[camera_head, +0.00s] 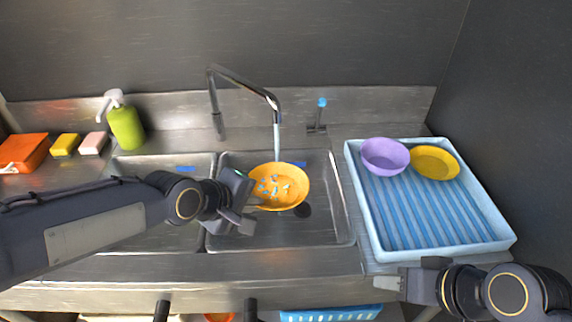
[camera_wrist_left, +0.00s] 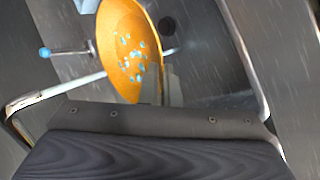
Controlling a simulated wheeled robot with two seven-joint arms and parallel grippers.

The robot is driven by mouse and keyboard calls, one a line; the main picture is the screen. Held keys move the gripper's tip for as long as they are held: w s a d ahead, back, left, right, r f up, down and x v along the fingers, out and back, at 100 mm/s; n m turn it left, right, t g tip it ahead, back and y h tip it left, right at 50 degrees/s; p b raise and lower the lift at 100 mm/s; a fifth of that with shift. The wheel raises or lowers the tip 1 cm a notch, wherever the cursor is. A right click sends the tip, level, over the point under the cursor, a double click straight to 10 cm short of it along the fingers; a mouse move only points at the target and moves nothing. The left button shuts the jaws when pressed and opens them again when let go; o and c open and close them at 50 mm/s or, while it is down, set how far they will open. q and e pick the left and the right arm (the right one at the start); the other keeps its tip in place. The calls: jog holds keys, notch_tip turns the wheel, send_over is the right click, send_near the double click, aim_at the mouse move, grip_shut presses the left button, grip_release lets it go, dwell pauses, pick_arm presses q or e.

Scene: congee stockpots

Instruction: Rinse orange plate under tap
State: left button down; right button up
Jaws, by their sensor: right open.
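The orange plate (camera_head: 279,186) is over the right sink basin, its top side dotted with light blue and whitish bits. It also shows in the left wrist view (camera_wrist_left: 118,45). My left gripper (camera_head: 252,203) is shut on the plate's left rim; in the left wrist view its fingers (camera_wrist_left: 165,85) meet the rim. The tap (camera_head: 245,84) arches above, and a pale stream (camera_head: 277,142) comes down from its spout to the plate's far edge. My right gripper (camera_head: 388,283) is open and empty at the counter's front right.
A light blue ribbed tray (camera_head: 437,252) on the right holds a purple bowl (camera_head: 385,155) and a yellow plate (camera_head: 434,161). A blue-topped lever (camera_head: 321,103) stands right of the tap.

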dwell(0.4)
pick_arm(q)
jog(key=shift+s+a+r+p, duration=0.3)
jog(key=shift+s+r+p, duration=0.4)
jog(key=shift+s+r, duration=0.25)
jog(key=shift+s+a+r+p, duration=0.3)
jog(key=shift+s+r+p, duration=0.4)
jog(key=shift+s+r, duration=0.15)
jog(key=shift+s+a+r, duration=0.2)
jog(key=shift+s, duration=0.4)
